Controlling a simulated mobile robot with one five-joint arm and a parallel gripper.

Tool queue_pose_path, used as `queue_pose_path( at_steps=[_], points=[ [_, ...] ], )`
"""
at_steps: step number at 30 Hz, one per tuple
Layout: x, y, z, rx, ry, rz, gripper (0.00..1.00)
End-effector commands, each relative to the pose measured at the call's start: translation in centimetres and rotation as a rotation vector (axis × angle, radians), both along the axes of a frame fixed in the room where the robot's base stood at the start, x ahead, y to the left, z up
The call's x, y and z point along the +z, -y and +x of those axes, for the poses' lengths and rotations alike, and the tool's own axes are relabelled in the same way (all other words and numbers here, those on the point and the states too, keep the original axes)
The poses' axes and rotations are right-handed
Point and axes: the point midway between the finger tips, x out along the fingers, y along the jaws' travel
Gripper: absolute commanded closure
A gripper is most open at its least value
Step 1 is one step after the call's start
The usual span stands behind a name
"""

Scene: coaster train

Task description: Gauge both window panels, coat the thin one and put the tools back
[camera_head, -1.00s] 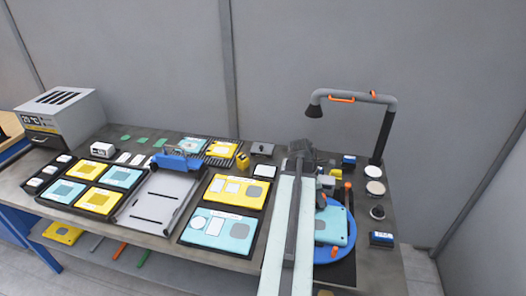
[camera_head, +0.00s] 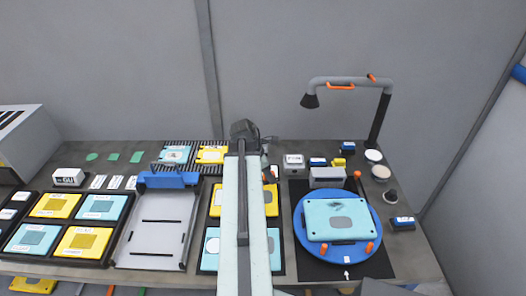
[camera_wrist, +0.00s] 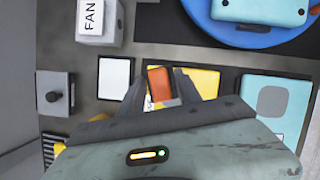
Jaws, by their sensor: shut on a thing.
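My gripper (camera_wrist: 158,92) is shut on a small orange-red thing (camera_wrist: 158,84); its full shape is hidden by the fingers. In the head view my gripper (camera_head: 267,172) is just right of my arm. In the wrist view a yellow panel (camera_wrist: 205,82) lies behind and below the fingers, with a light-blue panel (camera_wrist: 270,88) to its right. My arm hides much of these panels, yellow (camera_head: 271,200) and light blue (camera_head: 273,250), in the head view. Another light-blue panel (camera_head: 320,212) with a grey window lies on the blue turntable (camera_head: 305,240).
A curved lamp-like arm (camera_head: 350,82) rises at the back right. A grey tray (camera_head: 152,240) with a blue bar (camera_head: 168,180) lies left of my arm. Several more panels fill the holders further left.

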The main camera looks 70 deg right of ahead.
Motion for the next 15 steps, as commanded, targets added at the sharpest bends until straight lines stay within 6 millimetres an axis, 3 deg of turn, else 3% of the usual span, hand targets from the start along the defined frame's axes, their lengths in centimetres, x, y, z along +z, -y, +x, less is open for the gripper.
queue_pose_path(
  at_steps=[5, 12, 15],
  points=[
    [0.1, 1.3, 0.4, 0.009, 0.0, 0.0, 0.92],
    [0.4, 8.8, 3.7, 0.101, 0.001, 0.0, 0.92],
    [0.5, 10.6, 4.5, 0.129, 0.0, -0.001, 0.92]
  ],
)
